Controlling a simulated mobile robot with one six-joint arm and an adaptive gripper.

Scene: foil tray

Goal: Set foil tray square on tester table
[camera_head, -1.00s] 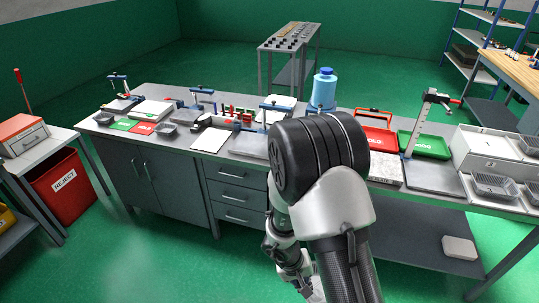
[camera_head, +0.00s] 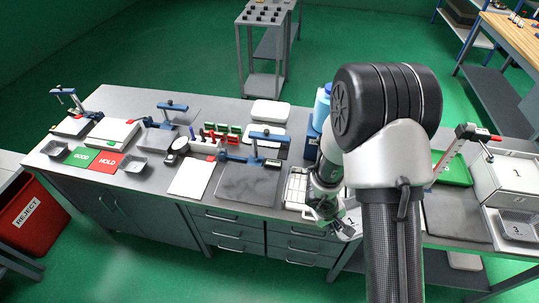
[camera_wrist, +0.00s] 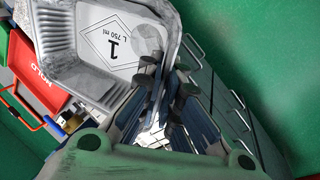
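A foil tray (camera_wrist: 85,45) with a shiny ribbed wall and a diamond label reading "1 L 750 ml" fills the upper left of the wrist view. My gripper (camera_wrist: 165,75) appears shut on its rim, with one dark finger over the tray and the other outside. In the head view my gripper (camera_head: 328,212) is at the bench's front edge, and the tray is mostly hidden behind my arm. The bench (camera_head: 215,112) carries several blue-armed stands. A dark flat plate (camera_head: 245,186) lies before one stand with a small display; I cannot tell which is the tester table.
Foil trays (camera_head: 132,163) stand near the green GOOD card (camera_head: 82,156) and red HOLD card (camera_head: 107,163). A white sheet (camera_head: 191,178) lies at the bench front. A blue bottle (camera_head: 321,108) stands behind my arm. A red REJECT bin (camera_head: 32,217) is at left.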

